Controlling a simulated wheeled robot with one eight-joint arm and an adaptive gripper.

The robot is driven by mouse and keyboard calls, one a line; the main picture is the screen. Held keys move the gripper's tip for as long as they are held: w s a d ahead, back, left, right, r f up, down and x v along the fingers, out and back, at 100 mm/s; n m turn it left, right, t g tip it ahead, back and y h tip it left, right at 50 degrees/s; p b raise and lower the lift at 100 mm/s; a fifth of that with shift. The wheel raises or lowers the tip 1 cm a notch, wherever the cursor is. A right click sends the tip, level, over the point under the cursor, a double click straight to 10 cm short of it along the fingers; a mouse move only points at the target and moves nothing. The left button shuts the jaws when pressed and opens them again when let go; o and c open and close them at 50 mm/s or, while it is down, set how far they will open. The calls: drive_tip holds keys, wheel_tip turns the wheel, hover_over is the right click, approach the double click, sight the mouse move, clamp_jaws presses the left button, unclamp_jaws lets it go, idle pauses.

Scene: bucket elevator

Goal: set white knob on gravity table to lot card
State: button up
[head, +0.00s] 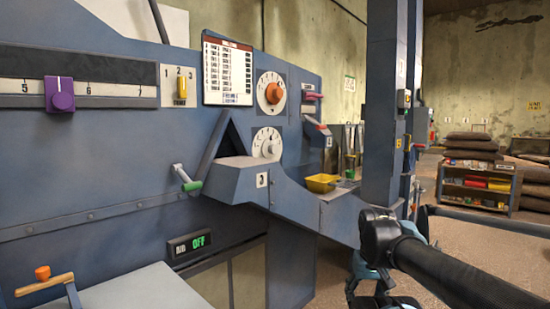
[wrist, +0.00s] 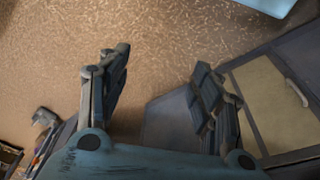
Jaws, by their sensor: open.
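The white knob (head: 268,147) sits on a white numbered dial on the blue machine front, below a dial with an orange knob (head: 273,93). Its exact setting is too small to read. The lot card (head: 228,70) is a white printed sheet fixed left of the dials; its lines are too small to read. My gripper (wrist: 158,82) is open and empty in the wrist view, with its fingers over brown floor and a blue machine edge. In the head view my arm comes in at lower right, and the gripper is low there, apart from the knob.
A purple slider (head: 60,94), a yellow switch (head: 182,87) and a green-tipped lever (head: 187,178) are to the left. A blue spout (head: 237,180) juts out below the white knob. A yellow scoop (head: 322,182) and a blue column (head: 384,100) are to the right.

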drive_tip(key=shift+w+f, duration=0.2)
drive_tip(key=shift+w, duration=0.25)
